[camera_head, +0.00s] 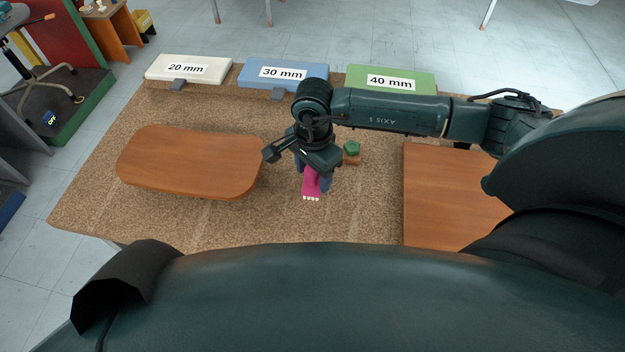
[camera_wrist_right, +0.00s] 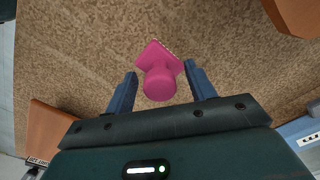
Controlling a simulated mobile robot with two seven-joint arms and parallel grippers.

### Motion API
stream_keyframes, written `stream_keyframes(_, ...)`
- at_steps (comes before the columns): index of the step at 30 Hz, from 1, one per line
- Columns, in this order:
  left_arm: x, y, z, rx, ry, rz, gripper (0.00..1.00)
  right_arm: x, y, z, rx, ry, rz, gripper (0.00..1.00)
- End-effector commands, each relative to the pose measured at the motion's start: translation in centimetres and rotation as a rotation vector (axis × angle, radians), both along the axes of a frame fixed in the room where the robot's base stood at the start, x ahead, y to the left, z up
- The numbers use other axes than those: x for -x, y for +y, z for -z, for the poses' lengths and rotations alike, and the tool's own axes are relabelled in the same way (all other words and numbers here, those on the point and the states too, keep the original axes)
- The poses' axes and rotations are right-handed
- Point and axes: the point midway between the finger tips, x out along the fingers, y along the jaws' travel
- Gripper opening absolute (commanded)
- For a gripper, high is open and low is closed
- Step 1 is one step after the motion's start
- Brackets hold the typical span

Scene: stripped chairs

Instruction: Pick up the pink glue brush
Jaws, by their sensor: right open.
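The pink glue brush (camera_head: 311,186) is in the middle of the cork-coloured table, with pale bristles toward the front. My right gripper (camera_head: 314,180) is over it from above and partly hides it. In the right wrist view the brush (camera_wrist_right: 160,75) has its round handle end toward the camera, between the two fingers of the open right gripper (camera_wrist_right: 161,90). A gap shows on both sides, and the fingers do not appear to touch it. My left gripper is not in view.
A small green-topped block (camera_head: 352,149) stands close behind the right gripper. Wooden boards lie left (camera_head: 190,160) and right (camera_head: 455,200). White (camera_head: 188,70), blue (camera_head: 283,76) and green (camera_head: 390,79) labelled boxes line the back edge. Bare table (camera_head: 345,225) lies in front.

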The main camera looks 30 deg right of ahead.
Motion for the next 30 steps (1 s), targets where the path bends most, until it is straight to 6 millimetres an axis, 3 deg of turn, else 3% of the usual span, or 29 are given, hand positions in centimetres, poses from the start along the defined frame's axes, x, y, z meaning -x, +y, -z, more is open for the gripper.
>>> stream_keyframes(3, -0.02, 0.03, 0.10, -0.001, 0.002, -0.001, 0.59, 0.00, 0.02, -0.02, 0.000, 0.000, -0.001, 0.53)
stream_keyframes(21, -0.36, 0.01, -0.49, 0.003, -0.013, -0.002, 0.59, -0.01, 0.02, -0.08, -0.001, 0.000, 0.000, 0.05)
stream_keyframes(30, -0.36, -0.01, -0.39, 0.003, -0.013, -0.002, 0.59, -0.10, 0.05, -0.72, -0.002, -0.004, -0.001, 0.05)
